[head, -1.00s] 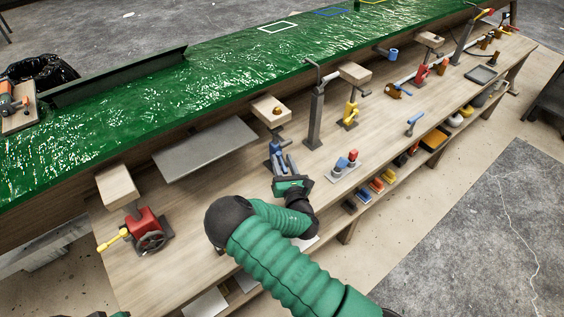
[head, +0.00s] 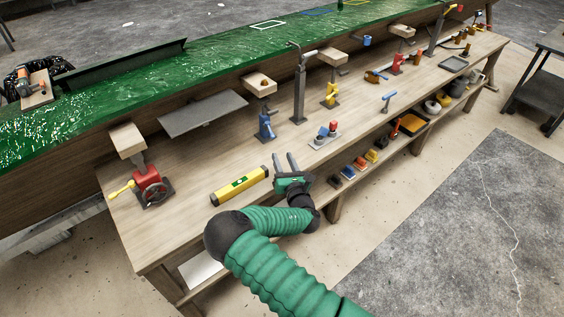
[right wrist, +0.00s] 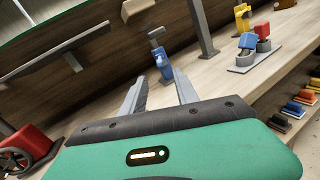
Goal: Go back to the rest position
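My right gripper (head: 285,161) is over the front part of the wooden workbench (head: 220,160), just right of a yellow spirit level (head: 240,186) lying on the bench top. Its two grey fingers are apart with nothing between them. In the right wrist view the gripper (right wrist: 160,90) also shows open and empty, its fingers pointing toward a blue clamp (right wrist: 161,62) that stands apart from them. The blue clamp also shows in the head view (head: 266,127). My left gripper is in neither view.
A red vise (head: 150,188) stands at the bench's left end. A grey post (head: 299,92) and a small stand with red and blue pieces (head: 324,137) are beyond the gripper. The green hull mould (head: 130,92) runs behind. Open floor (head: 440,220) lies at the right.

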